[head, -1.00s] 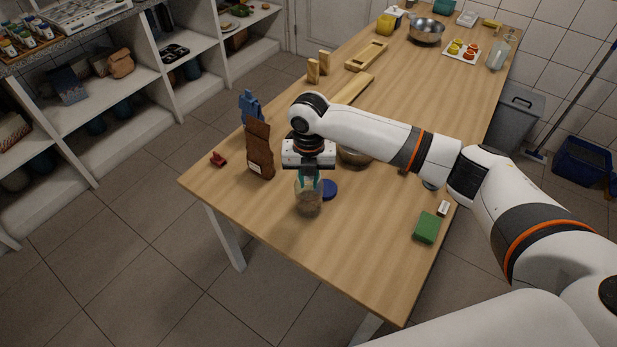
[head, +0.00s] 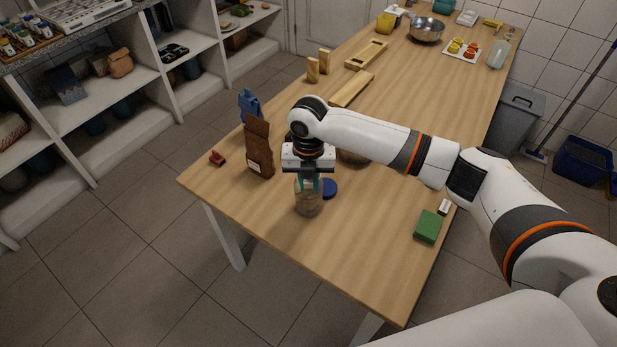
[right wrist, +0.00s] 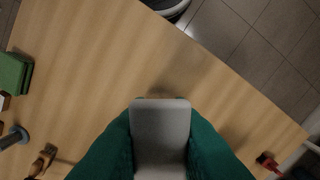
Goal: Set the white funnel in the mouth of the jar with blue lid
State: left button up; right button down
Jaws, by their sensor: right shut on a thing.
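In the right wrist view the teal fingers close on a pale grey, flat-faced part (right wrist: 160,135), which I take to be the white funnel. The rest of the funnel is hidden, and I cannot tell whether it touches the rim. My left gripper is not in view.
A brown bag (head: 259,150) stands close to the left of the gripper. A green block (head: 428,226) lies near the right edge. The table front of the jar is clear.

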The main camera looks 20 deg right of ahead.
jog(key=shift+p, duration=0.4)
dwell(0.4)
jog(key=shift+f, duration=0.15)
dwell(0.5)
jog(key=shift+f+b, duration=0.65)
jog(key=shift+f, duration=0.5)
jog(key=shift+f, duration=0.1)
jog(key=shift+f, duration=0.5)
jog(key=c, duration=1.2)
grip_release()
